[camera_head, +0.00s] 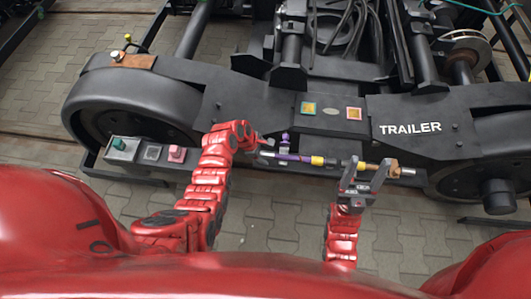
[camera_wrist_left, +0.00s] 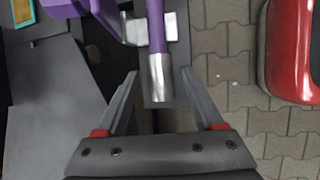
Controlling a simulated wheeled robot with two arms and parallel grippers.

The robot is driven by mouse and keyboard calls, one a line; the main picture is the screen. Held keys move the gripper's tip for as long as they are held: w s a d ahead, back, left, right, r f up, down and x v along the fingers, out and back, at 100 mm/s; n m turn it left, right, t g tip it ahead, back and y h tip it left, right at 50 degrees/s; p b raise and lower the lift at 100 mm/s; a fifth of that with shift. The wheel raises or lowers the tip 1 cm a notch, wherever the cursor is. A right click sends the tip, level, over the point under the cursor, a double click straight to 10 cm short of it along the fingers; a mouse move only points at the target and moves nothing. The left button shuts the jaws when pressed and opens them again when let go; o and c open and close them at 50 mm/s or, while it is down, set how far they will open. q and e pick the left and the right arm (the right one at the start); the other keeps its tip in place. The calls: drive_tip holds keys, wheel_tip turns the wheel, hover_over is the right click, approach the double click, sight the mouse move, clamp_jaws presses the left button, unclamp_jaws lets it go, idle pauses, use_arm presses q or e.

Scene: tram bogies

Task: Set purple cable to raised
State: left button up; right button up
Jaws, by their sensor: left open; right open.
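The purple cable (camera_head: 293,157) runs roughly sideways along the front of the bogie frame, with a silver end at its left. In the left wrist view the purple cable (camera_wrist_left: 157,30) comes down from the top, and its silver end lies between my open left fingertips (camera_wrist_left: 160,74), with no clear contact. A purple holder (camera_head: 285,138) shows just above the cable, and at the upper left of the wrist view. My left gripper (camera_head: 258,146) is at the cable's left end. My right gripper (camera_head: 366,168) is open, further right near a brown piece (camera_head: 389,169).
A yellow band (camera_head: 317,161) lies right of the purple part. A box with green and pink buttons (camera_head: 176,154) stands at the left. Two small coloured plates (camera_head: 308,108) sit on the frame beside the TRAILER lettering (camera_head: 410,128). Paved floor (camera_head: 270,210) is free in front.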

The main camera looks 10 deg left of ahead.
use_arm(q)
drive_tip(key=shift+c, duration=0.2)
clamp_jaws()
idle(0.3)
idle(1.1)
